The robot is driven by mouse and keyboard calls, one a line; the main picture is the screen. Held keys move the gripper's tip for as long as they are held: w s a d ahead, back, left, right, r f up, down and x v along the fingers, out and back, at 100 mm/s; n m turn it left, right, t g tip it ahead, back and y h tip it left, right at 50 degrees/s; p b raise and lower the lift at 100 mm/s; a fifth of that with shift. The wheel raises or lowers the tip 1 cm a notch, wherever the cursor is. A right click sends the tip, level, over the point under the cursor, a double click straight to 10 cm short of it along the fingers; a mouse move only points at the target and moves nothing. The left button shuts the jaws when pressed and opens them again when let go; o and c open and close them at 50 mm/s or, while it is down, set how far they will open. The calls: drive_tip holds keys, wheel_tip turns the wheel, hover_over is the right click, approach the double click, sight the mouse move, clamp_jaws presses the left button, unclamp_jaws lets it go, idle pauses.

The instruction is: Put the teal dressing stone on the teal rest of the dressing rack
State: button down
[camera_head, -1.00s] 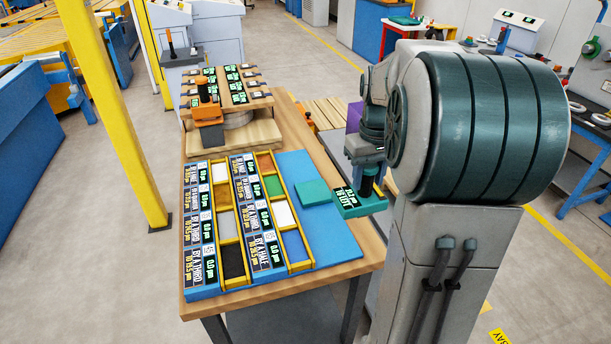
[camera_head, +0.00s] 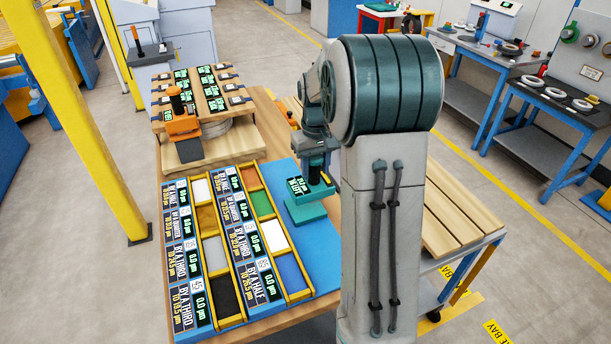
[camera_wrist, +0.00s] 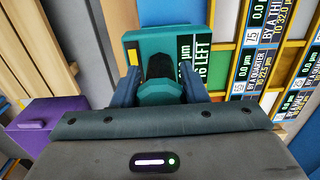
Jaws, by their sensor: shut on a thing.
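My gripper (camera_head: 316,172) is shut on the dark round handle of the teal dressing stone (camera_head: 312,192), a teal block with a lit black display. In the wrist view the stone (camera_wrist: 145,47) and its teal round knob (camera_wrist: 160,92) sit between the two fingers.
Left of the board, yellow-framed trays hold coloured blocks, including a green one (camera_head: 262,203), beside labelled displays. Behind them stands a wooden fixture with an orange clamp (camera_head: 182,122). A purple box (camera_wrist: 45,125) shows at the left in the wrist view.

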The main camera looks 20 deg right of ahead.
drive_tip(key=w+f, duration=0.1)
drive_tip(key=w+a+f, duration=0.1)
drive_tip(key=w, duration=0.1)
drive_tip(key=shift+a+p, duration=0.15)
drive_tip(key=shift+p, duration=0.15)
drive_tip(key=shift+f+p, duration=0.5)
drive_tip(key=shift+f, duration=1.45)
drive_tip(key=shift+f, duration=0.2)
drive_tip(key=c, duration=0.9)
unclamp_jaws()
drive_tip(key=shift+o, duration=0.2)
drive_tip(key=shift+r, duration=0.1)
wheel_tip(320, 180, up, 11)
drive_tip(key=b, duration=0.1)
drive_tip(key=s+a+r+t, duration=0.1)
drive_tip(key=s+a+r, duration=0.2)
drive_tip(key=s, duration=0.3)
drive_tip(key=s+a+r+t, duration=0.1)
drive_tip(key=s+a+r, duration=0.1)
drive_tip(key=s+a, duration=0.25)
drive_tip(key=s+a+f, duration=0.1)
drive_tip(key=s+a, duration=0.1)
drive_tip(key=s, duration=0.6)
drive_tip(key=s+a+f+t, duration=0.1)
drive_tip(key=s+a+f, duration=0.1)
drive_tip(key=s, duration=0.6)
